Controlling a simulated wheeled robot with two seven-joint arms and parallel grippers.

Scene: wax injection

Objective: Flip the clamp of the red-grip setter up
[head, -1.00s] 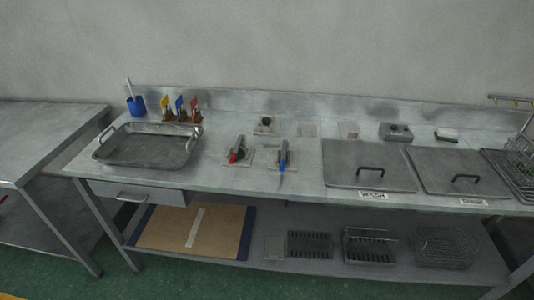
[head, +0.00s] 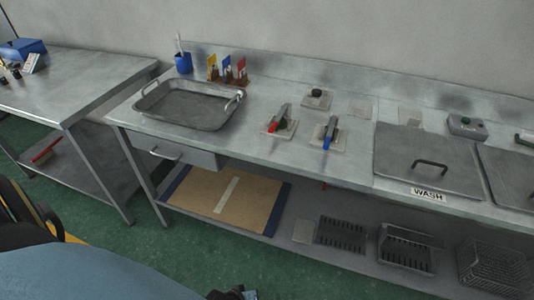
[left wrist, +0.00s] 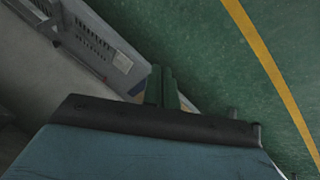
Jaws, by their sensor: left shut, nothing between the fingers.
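The red-grip setter (head: 281,119) stands on a small pale plate on the steel bench, to the right of the big tray. Its grey arm slants up and away to the right, with the red grip at the near end; the clamp's exact position is too small to tell. The similar blue-grip setter (head: 329,133) stands just right of it. In the left wrist view my left gripper's fingers (left wrist: 161,87) are together and empty, over the floor and away from the setters. My right gripper is not in view.
A steel tray (head: 190,122) sits at the bench's left. Coloured tags (head: 228,73) and a blue cup (head: 183,63) stand behind it. A lid marked WASH (head: 410,150) lies to the right. A second table (head: 70,85) stands at left. Green floor (head: 200,245) lies in front.

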